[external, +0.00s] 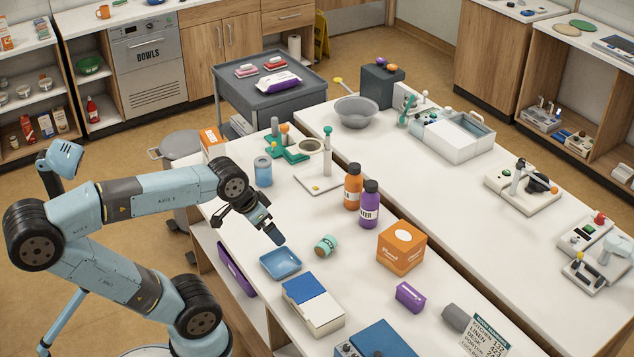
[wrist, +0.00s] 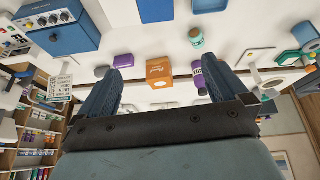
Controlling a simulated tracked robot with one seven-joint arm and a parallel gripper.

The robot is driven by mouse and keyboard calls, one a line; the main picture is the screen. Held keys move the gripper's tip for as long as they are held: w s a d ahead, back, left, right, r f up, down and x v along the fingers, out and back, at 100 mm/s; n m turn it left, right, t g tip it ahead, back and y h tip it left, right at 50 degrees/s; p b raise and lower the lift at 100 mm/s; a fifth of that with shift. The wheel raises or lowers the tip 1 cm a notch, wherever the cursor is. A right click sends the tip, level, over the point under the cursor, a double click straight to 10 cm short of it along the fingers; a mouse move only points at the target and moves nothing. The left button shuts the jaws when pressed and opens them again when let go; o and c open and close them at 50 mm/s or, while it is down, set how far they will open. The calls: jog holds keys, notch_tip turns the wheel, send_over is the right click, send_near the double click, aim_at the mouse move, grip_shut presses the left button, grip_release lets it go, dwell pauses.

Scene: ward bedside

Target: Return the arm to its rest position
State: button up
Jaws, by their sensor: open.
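My light blue arm reaches in from the left of the external view over the near white table. My gripper (external: 268,226) is above the table, near the blue tray (external: 281,263) and a small teal and tan jar (external: 326,245). It is apart from both. In the wrist view, which is turned over, the two dark blue fingers of my gripper (wrist: 160,88) stand wide apart with nothing held between them. The orange box (wrist: 159,81) shows beyond the gap between the fingers. The jar also shows in the wrist view (wrist: 196,37).
An orange bottle (external: 353,187) and a purple bottle (external: 370,205) stand right of my gripper. A blue and white box (external: 313,304) lies toward the front, and a blue canister (external: 263,171) stands behind. A grey cart (external: 270,92) is at the back. Bare tabletop lies between these things.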

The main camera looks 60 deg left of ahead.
jog(key=shift+s+r+m+t, duration=0.3)
jog(key=shift+s+m, duration=0.1)
jog(key=shift+s, duration=0.1)
dwell(1.5)
